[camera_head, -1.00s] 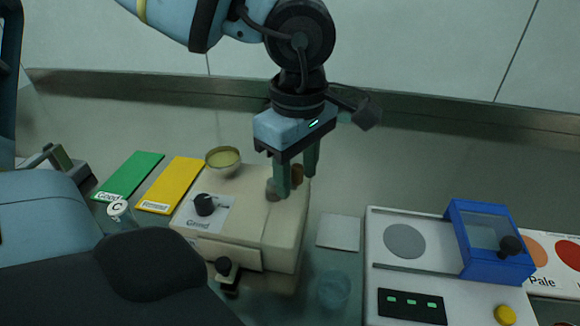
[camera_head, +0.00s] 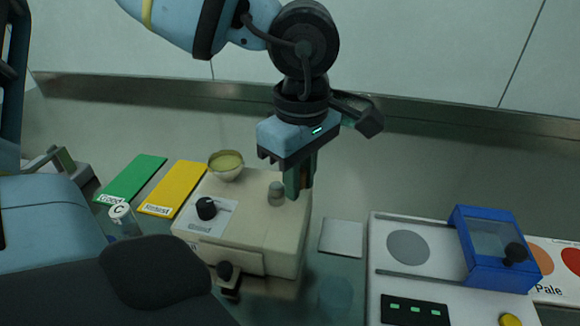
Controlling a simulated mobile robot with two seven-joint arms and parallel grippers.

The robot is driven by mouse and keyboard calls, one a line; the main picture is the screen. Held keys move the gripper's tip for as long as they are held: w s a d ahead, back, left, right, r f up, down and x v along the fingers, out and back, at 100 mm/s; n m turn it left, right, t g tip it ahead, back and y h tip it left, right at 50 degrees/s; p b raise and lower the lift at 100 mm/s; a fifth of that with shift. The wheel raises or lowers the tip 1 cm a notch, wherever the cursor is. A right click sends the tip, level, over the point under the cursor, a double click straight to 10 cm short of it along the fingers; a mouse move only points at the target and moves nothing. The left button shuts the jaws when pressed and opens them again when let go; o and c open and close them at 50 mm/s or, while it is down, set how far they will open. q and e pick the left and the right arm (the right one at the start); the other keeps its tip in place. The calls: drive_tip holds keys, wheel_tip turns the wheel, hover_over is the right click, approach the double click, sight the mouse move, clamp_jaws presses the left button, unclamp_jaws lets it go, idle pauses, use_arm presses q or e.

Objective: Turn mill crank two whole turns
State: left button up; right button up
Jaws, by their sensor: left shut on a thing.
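The mill (camera_head: 262,236) is a cream box with a black dial (camera_head: 206,208) and a label on its sloping front. A short grey post (camera_head: 276,192) stands on its top. My left gripper (camera_head: 299,182) reaches down from above over the mill's top right corner, just right of the post. Its green-grey fingers are shut on the crank handle, a brownish knob mostly hidden between them. The crank's arm is not clearly visible. My right gripper is not in view.
A bowl of yellowish matter (camera_head: 227,166) is at the mill's back left. Green (camera_head: 131,178) and yellow (camera_head: 173,188) cards and a jar marked C (camera_head: 122,218) lie left. A white machine with a blue box (camera_head: 490,250) stands right, beside a pale plate (camera_head: 342,237).

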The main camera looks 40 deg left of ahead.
use_arm(q)
drive_tip(key=shift+s, duration=0.1)
drive_tip(key=shift+s+d, duration=0.2)
drive_tip(key=shift+s, duration=0.55)
drive_tip(key=shift+c, duration=0.3)
drive_tip(key=shift+s, duration=0.2)
drive_tip(key=shift+s+b, duration=0.35)
drive_tip(key=shift+s, duration=0.45)
drive_tip(key=shift+a, duration=0.1)
